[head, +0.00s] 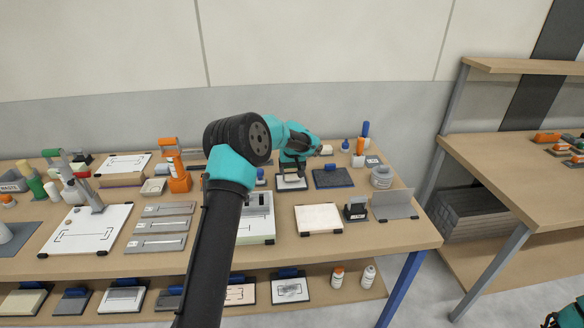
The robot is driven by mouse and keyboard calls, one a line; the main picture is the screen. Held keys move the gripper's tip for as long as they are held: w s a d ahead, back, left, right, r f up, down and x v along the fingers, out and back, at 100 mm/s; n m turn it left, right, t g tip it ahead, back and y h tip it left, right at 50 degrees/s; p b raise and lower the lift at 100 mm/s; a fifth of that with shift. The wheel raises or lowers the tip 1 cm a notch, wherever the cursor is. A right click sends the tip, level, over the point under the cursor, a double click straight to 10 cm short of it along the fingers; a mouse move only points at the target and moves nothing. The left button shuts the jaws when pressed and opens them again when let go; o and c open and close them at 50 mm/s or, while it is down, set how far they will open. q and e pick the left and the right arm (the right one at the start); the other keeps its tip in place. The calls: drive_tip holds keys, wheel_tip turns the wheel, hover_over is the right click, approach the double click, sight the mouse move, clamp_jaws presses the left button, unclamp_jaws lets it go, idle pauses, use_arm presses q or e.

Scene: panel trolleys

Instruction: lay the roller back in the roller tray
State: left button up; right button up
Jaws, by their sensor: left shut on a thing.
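My left gripper (293,170) points down near the back middle of the table. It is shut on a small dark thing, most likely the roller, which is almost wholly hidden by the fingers. Just below the fingertips is a small pale tray with a dark edge (291,184), perhaps the roller tray. I cannot tell whether the held thing touches it.
A dark blue pad (333,178) lies right of the gripper. A white panel (318,218), a dark stamp-like block (356,209) and a grey angled plate (394,205) stand in front. Orange and blue bottles (363,138) stand behind.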

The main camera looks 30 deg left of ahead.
use_arm(q)
drive_tip(key=shift+f, duration=0.2)
drive_tip(key=o, duration=0.9)
drive_tip(key=shift+o, duration=0.2)
drive_tip(key=v, duration=1.7)
drive_tip(key=shift+r, duration=0.2)
